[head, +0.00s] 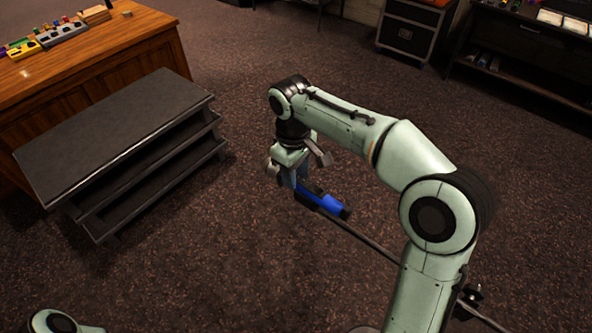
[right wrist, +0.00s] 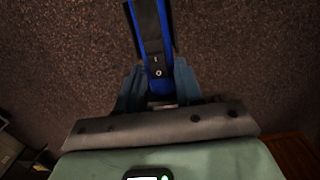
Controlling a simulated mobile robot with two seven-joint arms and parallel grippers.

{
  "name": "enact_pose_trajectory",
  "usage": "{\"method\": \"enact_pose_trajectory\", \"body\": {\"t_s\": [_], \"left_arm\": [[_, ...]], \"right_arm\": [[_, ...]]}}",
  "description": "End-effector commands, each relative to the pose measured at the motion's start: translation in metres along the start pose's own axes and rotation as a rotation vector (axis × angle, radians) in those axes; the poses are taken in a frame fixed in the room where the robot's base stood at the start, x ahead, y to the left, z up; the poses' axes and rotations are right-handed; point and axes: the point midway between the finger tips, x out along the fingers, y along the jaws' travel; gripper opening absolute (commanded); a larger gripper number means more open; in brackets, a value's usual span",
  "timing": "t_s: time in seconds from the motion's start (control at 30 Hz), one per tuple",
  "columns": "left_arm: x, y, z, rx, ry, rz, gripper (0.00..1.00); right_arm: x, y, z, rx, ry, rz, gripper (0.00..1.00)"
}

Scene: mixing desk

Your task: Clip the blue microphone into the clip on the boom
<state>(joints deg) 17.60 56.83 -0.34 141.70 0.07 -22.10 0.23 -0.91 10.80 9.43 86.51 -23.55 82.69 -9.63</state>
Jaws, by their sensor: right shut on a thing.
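The blue microphone (head: 328,203) is at the end of the thin dark boom (head: 363,239) in the head view. A dark part around its middle looks like the clip (head: 308,196), but it is too small to tell whether the microphone sits fully in it. My right gripper (head: 301,183) is shut on the microphone's left end. In the right wrist view the blue microphone (right wrist: 151,42) runs up from between the fingers (right wrist: 160,90), with a dark strip and a small switch on it. My left gripper is out of view.
A black tiered stand (head: 115,135) and a wooden desk (head: 95,60) with small coloured items are at the left. A black case (head: 410,30) and a dark shelf unit (head: 530,60) stand at the back right. The carpet between is clear.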

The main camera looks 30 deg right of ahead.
Motion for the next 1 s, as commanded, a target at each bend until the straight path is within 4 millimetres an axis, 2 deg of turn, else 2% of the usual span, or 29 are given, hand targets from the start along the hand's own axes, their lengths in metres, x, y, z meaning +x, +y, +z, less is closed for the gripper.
{"method": "enact_pose_trajectory", "body": {"t_s": [0.37, 0.4, 0.47, 0.67, 0.73, 0.77, 1.0], "left_arm": [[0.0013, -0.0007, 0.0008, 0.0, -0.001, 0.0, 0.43], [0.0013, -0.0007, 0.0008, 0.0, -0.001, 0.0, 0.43], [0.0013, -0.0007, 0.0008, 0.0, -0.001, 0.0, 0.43], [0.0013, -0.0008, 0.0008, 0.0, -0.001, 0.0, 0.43], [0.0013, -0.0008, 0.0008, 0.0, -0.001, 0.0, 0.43], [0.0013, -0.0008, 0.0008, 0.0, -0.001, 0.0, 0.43], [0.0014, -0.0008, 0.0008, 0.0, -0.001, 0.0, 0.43]], "right_arm": [[0.0023, 0.0, -0.0001, 0.0, 0.0, 0.0, 0.0], [0.0023, 0.0, -0.0001, 0.0, 0.0, 0.0, 0.49], [0.0023, 0.0, -0.0001, 0.0, 0.0, 0.0, 0.65], [0.0025, 0.0, -0.0001, 0.0, 0.0, 0.0, 0.65], [0.0031, 0.0, 0.0, 0.0, -0.001, 0.0, 0.85], [0.003, 0.0, 0.0, 0.0, -0.001, 0.0, 0.87], [0.0029, 0.0, 0.0, 0.0, -0.001, 0.0, 0.87]]}}
